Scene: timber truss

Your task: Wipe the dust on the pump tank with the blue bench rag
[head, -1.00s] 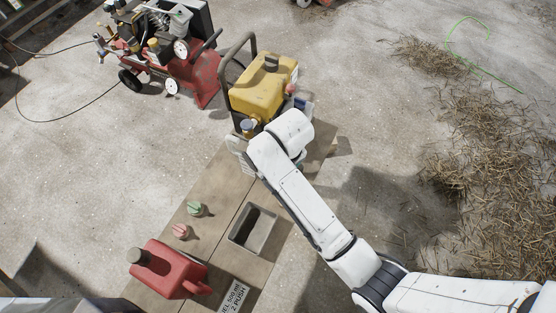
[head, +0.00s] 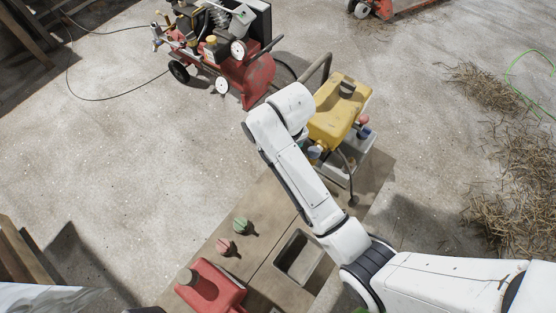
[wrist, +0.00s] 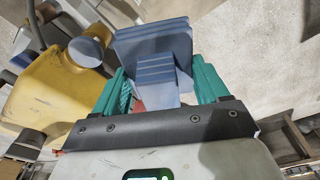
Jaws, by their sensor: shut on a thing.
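The yellow pump tank (head: 338,108) stands at the far end of the bench, with a dark hoop handle and a grey base. It also fills the left of the wrist view (wrist: 55,95), with dark scuffs on its surface; I cannot clearly tell dust from wear. My gripper (wrist: 158,88) has teal fingers shut on the folded blue rag (wrist: 150,45). The rag sticks out beyond the fingertips, to the right of the tank in that view, apparently apart from it. In the head view my arm's end is just left of the tank and hides gripper and rag.
The wooden bench (head: 262,205) carries a grey open tray (head: 299,257), a green knob (head: 241,225), a pink knob (head: 224,246) and a red can (head: 211,287). A red compressor (head: 245,75) stands on the floor beyond. Straw (head: 515,180) lies at right. Floor left of the bench is clear.

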